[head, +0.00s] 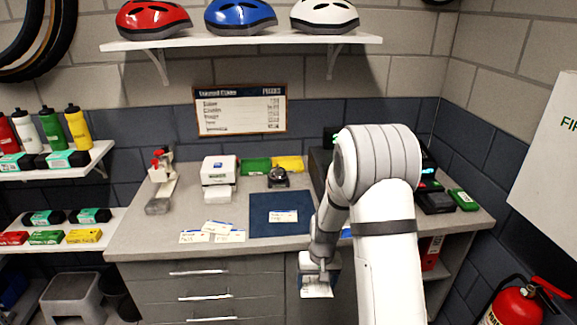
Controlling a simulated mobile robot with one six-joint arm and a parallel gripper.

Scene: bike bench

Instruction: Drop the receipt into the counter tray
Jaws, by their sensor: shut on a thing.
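My gripper (321,266) points down in front of the counter's front edge, right of centre. It is shut on a small white slip with a dark band, which looks like the receipt (317,289); the fingers and arm hide part of it. A flat dark blue tray or mat (265,222) lies on the counter, up and left of my gripper. A white card with a blue edge (284,216) lies on it. I cannot tell whether this blue piece has a raised rim. My arm hides the counter to its right.
The grey counter (150,235) holds several white cards (213,232), a white printer-like box (219,170), a bell (278,177), green and yellow boxes (257,165), and a clamp-like tool (160,175). Drawers (200,285) are below. A fire extinguisher (515,305) stands at right.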

